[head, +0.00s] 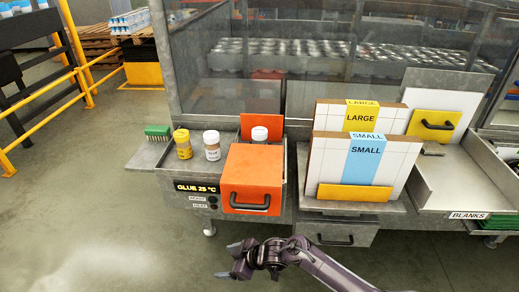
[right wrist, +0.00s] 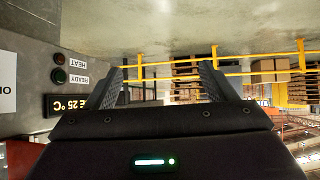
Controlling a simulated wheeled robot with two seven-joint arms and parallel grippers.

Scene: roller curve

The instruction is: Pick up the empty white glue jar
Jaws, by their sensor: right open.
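A white-capped jar (head: 212,145) with a pale body and label stands upright on the grey glue station, beside a yellow jar (head: 182,144) at its left. A second white-capped jar (head: 259,134) stands behind the orange box front, its lower part hidden. I cannot tell from here which jar is empty. My right gripper (head: 233,261) is low in front of the station, below and apart from the jars. In the right wrist view its fingers (right wrist: 163,85) are spread with nothing between them. No jar shows in that view. My left gripper is not in view.
The orange box (head: 252,177) with a black handle stands right of the jars. A glue display (head: 196,187) is on the station front. A green brush (head: 157,131) lies at left. LARGE (head: 361,117) and SMALL (head: 366,150) stacks stand right. Floor at left is clear.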

